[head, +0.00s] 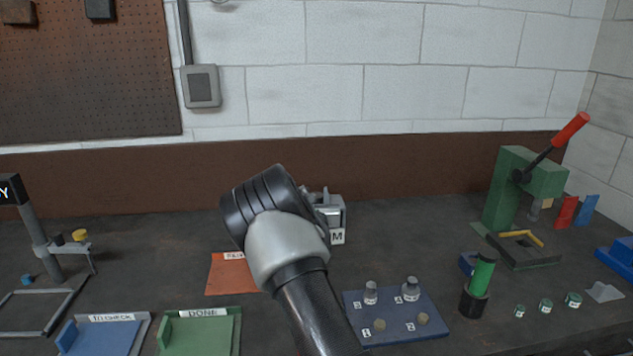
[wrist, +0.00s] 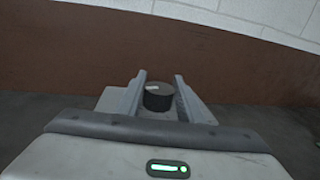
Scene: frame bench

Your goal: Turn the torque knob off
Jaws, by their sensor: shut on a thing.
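The torque knob (wrist: 158,98) is a short dark cylinder with a pale mark on its top, seen between the two grey fingers in the wrist view. My gripper (wrist: 160,84) is shut on the knob, one finger on each side. The knob sits on a light grey box (wrist: 108,99); that box also shows in the head view (head: 337,220), with a white label ending in "M". In the head view my arm hides the knob and most of the box. I cannot tell the knob's setting from its mark.
An orange mat (head: 228,276) lies left of my arm, with a green tray (head: 224,332) nearer. A blue board (head: 432,326) with small cylinders lies to the right. A green press (head: 505,195) with a red lever stands at the back right. A brown wall panel (head: 120,188) runs behind.

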